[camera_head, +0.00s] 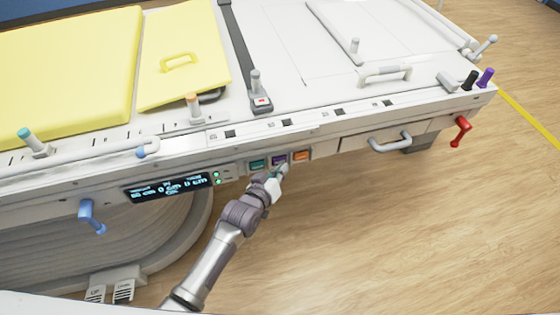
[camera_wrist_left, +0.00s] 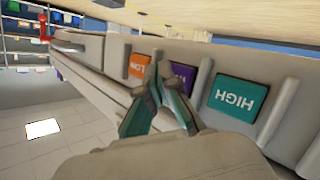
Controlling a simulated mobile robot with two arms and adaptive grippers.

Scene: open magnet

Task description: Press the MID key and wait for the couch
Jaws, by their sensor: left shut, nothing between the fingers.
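The couch's front panel carries three keys in a row. The purple MID key (camera_head: 279,160) sits between the teal HIGH key (camera_head: 258,164) and the orange LOW key (camera_head: 302,155). My left gripper (camera_head: 280,173) is shut and empty, with its fingertips at the lower edge of the purple key. In the left wrist view the fingertips (camera_wrist_left: 160,68) partly cover the purple key (camera_wrist_left: 184,76), and the HIGH (camera_wrist_left: 239,97) and LOW (camera_wrist_left: 138,67) labels show on either side. I cannot tell whether the fingers touch the key. My right gripper is not in view.
The white couch (camera_head: 300,40) bears yellow pads (camera_head: 70,75). A lit display (camera_head: 168,187) in cm is left of the keys. A blue lever (camera_head: 90,215), grey handle (camera_head: 390,142) and red lever (camera_head: 461,131) stick out in front. Foot pedals (camera_head: 110,289) are lower left; floor at right is clear.

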